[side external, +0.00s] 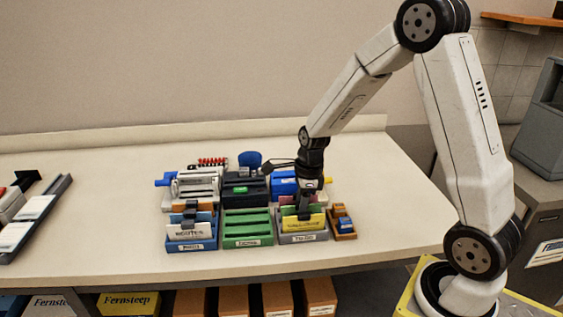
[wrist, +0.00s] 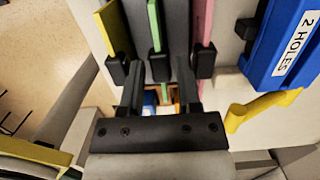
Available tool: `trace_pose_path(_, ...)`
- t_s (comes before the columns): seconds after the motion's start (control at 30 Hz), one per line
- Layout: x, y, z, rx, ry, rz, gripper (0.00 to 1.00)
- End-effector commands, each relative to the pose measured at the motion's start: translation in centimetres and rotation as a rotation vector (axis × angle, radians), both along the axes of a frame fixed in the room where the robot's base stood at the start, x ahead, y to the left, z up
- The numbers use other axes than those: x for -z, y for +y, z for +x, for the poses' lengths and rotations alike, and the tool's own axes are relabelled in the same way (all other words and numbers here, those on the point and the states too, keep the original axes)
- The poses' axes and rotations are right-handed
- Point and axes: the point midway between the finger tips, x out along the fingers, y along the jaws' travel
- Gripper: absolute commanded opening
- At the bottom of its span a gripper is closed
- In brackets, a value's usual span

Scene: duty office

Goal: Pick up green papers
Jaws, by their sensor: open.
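The green papers (wrist: 154,25) show as a thin upright green edge in the wrist view, with a black clip (wrist: 160,68) on them. They stand between yellow papers (wrist: 115,28) and pink papers (wrist: 204,22), each with its own black clip. In the side view the grey tray (side external: 302,239) at the right of the front row holds the yellow papers in front. My gripper (wrist: 160,88) is open, with one finger to each side of the green papers' clip. In the side view my gripper (side external: 305,208) points down at this tray and hides part of it.
A green slotted tray (side external: 247,241) and a blue tray (side external: 191,246) with clipped papers stand left of the grey tray. A small wooden box (side external: 343,231) stands close on its right. Hole punches and stamps crowd behind. The table front is clear.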

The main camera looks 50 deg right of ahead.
Motion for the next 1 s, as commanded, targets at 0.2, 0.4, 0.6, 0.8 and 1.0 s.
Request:
trace_pose_path(0.2,1.35,0.14,0.17,0.0,-0.001,0.0,0.43)
trace_pose_path(0.4,1.41,0.12,0.19,0.0,-0.004,-0.001,0.43)
trace_pose_path(0.6,1.39,0.12,0.19,0.0,-0.004,-0.001,0.43)
trace_pose_path(0.8,1.38,0.11,0.18,0.0,-0.004,-0.001,0.17)
trace_pose_path(1.0,1.38,0.11,0.18,0.0,-0.004,-0.001,0.0)
